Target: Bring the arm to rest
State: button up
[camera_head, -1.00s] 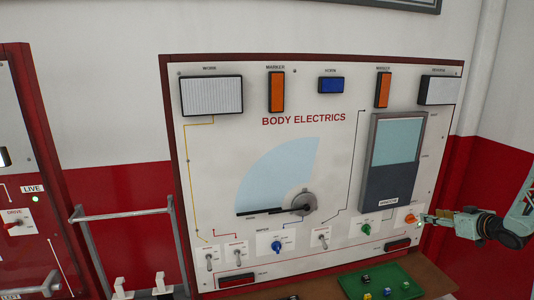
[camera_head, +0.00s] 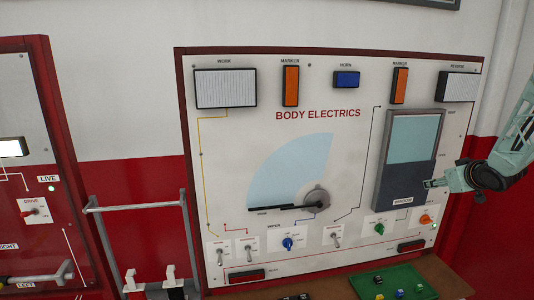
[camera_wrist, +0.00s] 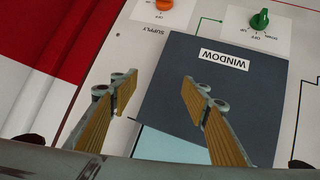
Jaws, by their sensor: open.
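My gripper (camera_head: 430,184) is at the right side of the head view, in front of the lower part of the grey window unit on the body electrics board (camera_head: 230,150). In the wrist view my gripper (camera_wrist: 158,85) shows two spread fingers with ribbed tan pads and nothing between them. Beyond them are the grey window panel (camera_wrist: 245,90), the orange supply knob (camera_wrist: 160,3) and the green window knob (camera_wrist: 260,19). The orange knob (camera_head: 426,219) is below my gripper in the head view, apart from it.
A green tray (camera_head: 405,295) with small coloured parts lies on a brown shelf below the board. A grey metal frame (camera_head: 135,204) stands left of the board. A red panel (camera_head: 60,110) with a drive switch is at the far left. Bare wall is at the right.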

jog(key=s+a+r+m+g+h+b, duration=0.1)
jog(key=s+a+r+g+b, duration=0.1)
jog(key=s+a+r, duration=0.8)
jog(key=s+a+r+m+g+h+b, duration=0.1)
jog(key=s+a+r, duration=0.3)
jog(key=s+a, duration=0.7)
jog(key=s+a+f+g+y+b, duration=0.1)
jog(key=s+a+f, duration=0.1)
jog(key=s+a, duration=0.7)
jog(key=s+a+f+g+y+b, duration=0.1)
jog(key=s+a+f+g+y, duration=0.1)
jog(key=s+a, duration=0.8)
jog(key=s+a+f+n+g+y+b, duration=0.1)
jog(key=s+a+f, duration=0.3)
jog(key=s+a, duration=0.6)
jog(key=s+b, duration=0.1)
jog(key=s, duration=0.9)
jog(key=shift+g, duration=0.3)
jog(key=shift+a, duration=0.15)
jog(key=shift+c, duration=0.9)
